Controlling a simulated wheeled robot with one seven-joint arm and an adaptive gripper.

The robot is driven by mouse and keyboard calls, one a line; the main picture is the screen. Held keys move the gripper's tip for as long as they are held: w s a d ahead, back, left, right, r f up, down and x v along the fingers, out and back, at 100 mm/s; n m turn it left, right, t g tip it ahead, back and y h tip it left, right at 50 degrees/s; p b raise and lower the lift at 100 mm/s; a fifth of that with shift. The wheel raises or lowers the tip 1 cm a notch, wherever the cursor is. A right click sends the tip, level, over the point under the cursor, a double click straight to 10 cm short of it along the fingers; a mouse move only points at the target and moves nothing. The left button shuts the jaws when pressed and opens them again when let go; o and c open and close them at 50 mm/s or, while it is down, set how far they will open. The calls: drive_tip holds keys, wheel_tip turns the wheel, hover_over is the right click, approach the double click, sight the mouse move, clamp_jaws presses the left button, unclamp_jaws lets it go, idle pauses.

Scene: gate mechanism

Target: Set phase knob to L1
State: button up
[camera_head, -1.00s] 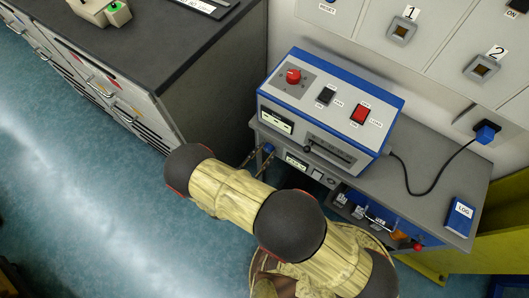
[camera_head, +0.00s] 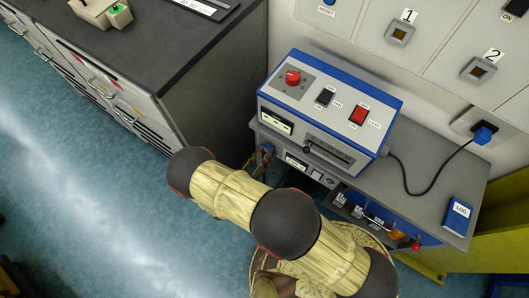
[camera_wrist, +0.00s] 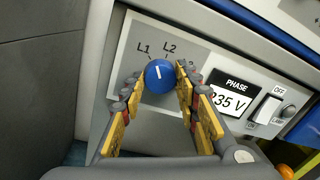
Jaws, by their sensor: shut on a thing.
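The blue phase knob (camera_wrist: 159,75) is on a grey panel in the wrist view, with a white pointer line. The line points up the panel, roughly between the labels L1 (camera_wrist: 143,48) and L2 (camera_wrist: 170,48). Another label to the right is mostly hidden by a fingertip. My gripper (camera_wrist: 160,88) has a yellow finger on each side of the knob, closed on it. In the head view my gripper (camera_head: 262,160) is at the lower cabinet's left end, small and partly hidden by my arm; a bit of blue shows at the knob.
A PHASE display (camera_wrist: 228,98) reading 235 V and an OFF/ON lamp switch (camera_wrist: 268,108) are right of the knob. A blue-and-white instrument box (camera_head: 325,112) with a red knob stands on top. A dark-topped drawer cabinet (camera_head: 205,95) stands close on the left.

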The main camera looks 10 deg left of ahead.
drive_tip(key=shift+n, duration=1.6)
drive_tip(key=o, duration=1.2)
drive_tip(key=shift+c, duration=0.2)
drive_tip(key=v, duration=0.7)
drive_tip(key=shift+s, duration=0.25)
drive_tip(key=shift+a+f, duration=0.1)
drive_tip(key=shift+f, duration=0.05)
